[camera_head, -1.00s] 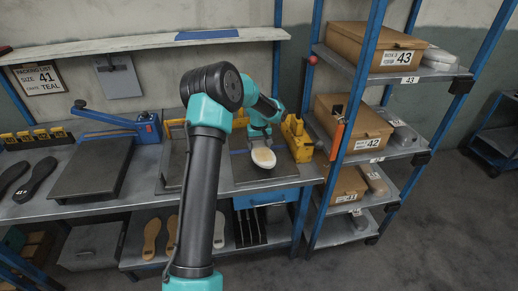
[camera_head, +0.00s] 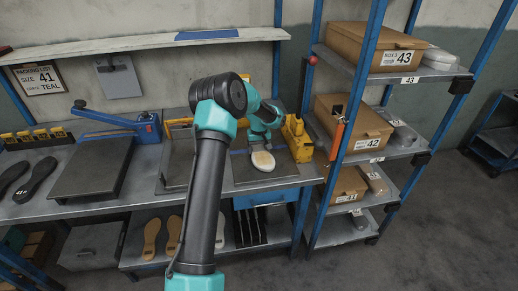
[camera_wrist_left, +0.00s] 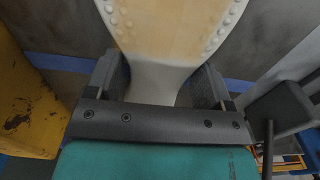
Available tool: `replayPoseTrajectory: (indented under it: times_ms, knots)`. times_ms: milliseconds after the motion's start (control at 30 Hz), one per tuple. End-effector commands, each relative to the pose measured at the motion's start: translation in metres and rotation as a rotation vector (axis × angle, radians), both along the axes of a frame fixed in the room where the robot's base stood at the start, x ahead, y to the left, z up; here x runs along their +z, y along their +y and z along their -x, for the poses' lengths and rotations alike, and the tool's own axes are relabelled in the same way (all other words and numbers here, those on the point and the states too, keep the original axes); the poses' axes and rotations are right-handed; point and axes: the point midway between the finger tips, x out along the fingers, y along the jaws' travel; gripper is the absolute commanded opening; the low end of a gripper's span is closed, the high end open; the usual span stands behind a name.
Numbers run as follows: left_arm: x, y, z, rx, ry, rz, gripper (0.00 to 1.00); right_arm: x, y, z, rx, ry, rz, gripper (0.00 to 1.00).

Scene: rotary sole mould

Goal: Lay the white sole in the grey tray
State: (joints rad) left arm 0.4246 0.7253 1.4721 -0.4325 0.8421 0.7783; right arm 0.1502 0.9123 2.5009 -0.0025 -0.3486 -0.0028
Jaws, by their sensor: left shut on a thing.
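The white sole (camera_head: 262,160) has a tan middle and a white rim with small bumps. My left gripper (camera_head: 260,142) is shut on it. In the left wrist view the sole (camera_wrist_left: 165,40) runs between the two fingers of my left gripper (camera_wrist_left: 160,88), which close on its narrow part. In the head view the sole overlaps a flat dark grey plate (camera_head: 247,180) on the bench; I cannot tell whether it touches. Which surface is the grey tray is unclear. My right gripper is not in view.
Yellow blocks (camera_head: 298,140) stand right of the sole, close to a blue shelf post. A blue-handled press (camera_head: 92,170) stands left on the bench. Black soles (camera_head: 36,180) lie at far left. Boxes (camera_head: 350,122) fill the right rack. Tan soles (camera_head: 152,238) are on the lower shelf.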

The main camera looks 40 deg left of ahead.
Motion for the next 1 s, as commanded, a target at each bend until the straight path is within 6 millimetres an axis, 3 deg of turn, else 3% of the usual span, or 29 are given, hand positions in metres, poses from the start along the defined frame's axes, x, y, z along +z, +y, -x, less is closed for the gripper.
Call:
replayPoseTrajectory:
  times_ms: [267, 300, 567, 833, 1000]
  knots:
    - [-0.002, 0.000, 0.000, 0.001, 0.000, 0.000, 0.47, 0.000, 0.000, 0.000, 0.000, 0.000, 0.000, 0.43]
    - [-0.002, 0.000, 0.000, 0.001, 0.000, 0.000, 0.76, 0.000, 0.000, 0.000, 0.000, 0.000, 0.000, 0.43]
    - [-0.002, 0.000, 0.000, 0.001, 0.000, 0.000, 1.00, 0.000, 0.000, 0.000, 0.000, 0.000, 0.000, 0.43]
    - [0.000, 0.000, 0.000, 0.001, -0.001, 0.000, 1.00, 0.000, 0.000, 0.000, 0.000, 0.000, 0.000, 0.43]
    - [0.012, 0.000, 0.000, 0.002, -0.002, -0.001, 1.00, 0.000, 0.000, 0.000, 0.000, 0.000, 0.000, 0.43]
